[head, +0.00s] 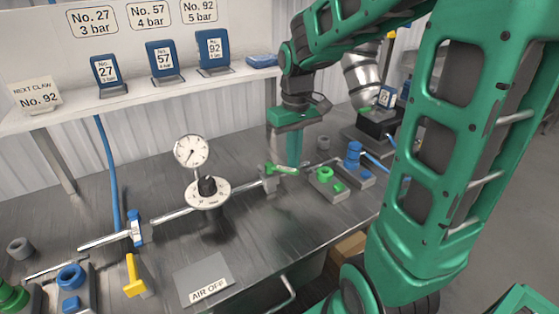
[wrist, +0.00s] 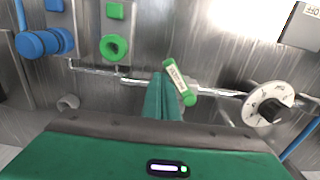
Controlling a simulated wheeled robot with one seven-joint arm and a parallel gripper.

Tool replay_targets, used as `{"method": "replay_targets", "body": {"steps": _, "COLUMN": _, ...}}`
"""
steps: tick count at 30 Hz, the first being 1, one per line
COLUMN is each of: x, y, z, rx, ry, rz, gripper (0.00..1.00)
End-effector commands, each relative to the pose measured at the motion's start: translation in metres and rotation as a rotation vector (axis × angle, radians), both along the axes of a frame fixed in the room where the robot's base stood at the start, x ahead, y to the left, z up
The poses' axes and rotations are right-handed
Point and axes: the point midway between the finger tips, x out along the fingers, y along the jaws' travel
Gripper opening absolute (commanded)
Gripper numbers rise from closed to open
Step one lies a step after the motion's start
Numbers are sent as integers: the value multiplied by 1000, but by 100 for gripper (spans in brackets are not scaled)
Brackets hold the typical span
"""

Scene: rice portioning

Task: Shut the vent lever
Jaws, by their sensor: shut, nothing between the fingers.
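The vent lever is a short green handle (head: 284,169) with a pale label on a valve in the metal pipe line. In the wrist view the lever (wrist: 177,80) lies slantwise across the pipe, neither along it nor square to it. My gripper (head: 294,164) points down with its green fingers together and empty, right beside the lever. In the wrist view the fingers (wrist: 165,88) are just left of the lever; I cannot tell whether they touch it. The fingers hide part of the pipe and valve.
A pressure gauge (head: 191,152) and a round dial (head: 208,193) stand left along the pipe. Green and blue fittings (head: 326,174) sit to the right. A yellow lever (head: 134,275) and an "AIR OFF" plate (head: 205,279) are at the front left. Numbered blue tags stand on the shelf (head: 140,97).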

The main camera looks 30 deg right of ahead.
Motion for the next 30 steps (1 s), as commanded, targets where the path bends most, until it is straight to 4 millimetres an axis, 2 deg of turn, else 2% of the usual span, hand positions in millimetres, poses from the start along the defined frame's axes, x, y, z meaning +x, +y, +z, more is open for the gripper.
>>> {"method": "replay_targets", "body": {"steps": 11, "x": -2, "y": 2, "z": 0, "rx": 0, "ry": 1, "rz": 0, "gripper": 0}}
{"method": "replay_targets", "body": {"steps": 21, "x": -18, "y": 15, "z": 0, "rx": 0, "ry": 1, "rz": 1, "gripper": 0}}
{"method": "replay_targets", "body": {"steps": 30, "x": -18, "y": 15, "z": 0, "rx": 0, "ry": 1, "rz": 0, "gripper": 0}}
